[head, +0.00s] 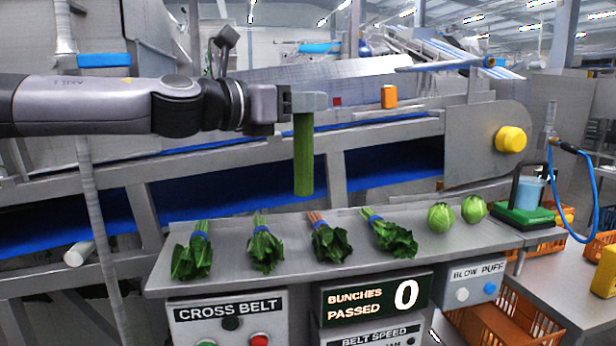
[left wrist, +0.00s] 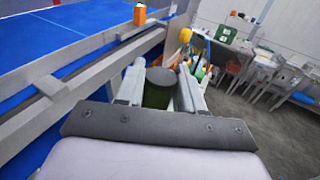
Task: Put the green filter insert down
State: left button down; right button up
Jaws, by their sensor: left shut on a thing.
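The green filter insert (head: 304,158) is a long green cylinder. It hangs upright from my left gripper (head: 309,102), which is shut on its top end. In the head view it is in front of the blue belt, and its lower end shows above the back edge of the steel bench (head: 270,220). In the left wrist view the insert's dark round top (left wrist: 159,88) sits between the two fingers of the left gripper (left wrist: 160,92). My right gripper is not in view.
Several leafy bunches (head: 330,240) and two round green heads (head: 441,217) lie on the bench. A green caddy with a blue cup (head: 524,200) stands at right, near a blue hose (head: 590,190). Orange crates (head: 505,315) stand below. Bench space between bunches is narrow.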

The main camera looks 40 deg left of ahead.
aim_at(296, 171)
pick_arm(q)
notch_tip(296, 171, down, 11)
jog(key=shift+r+b, duration=0.1)
jog(key=shift+b, duration=0.45)
jog(key=shift+f, duration=0.25)
jog(key=c, duration=0.7)
grip_release()
jog(key=shift+r, duration=0.1)
jog(key=shift+r, duration=0.15)
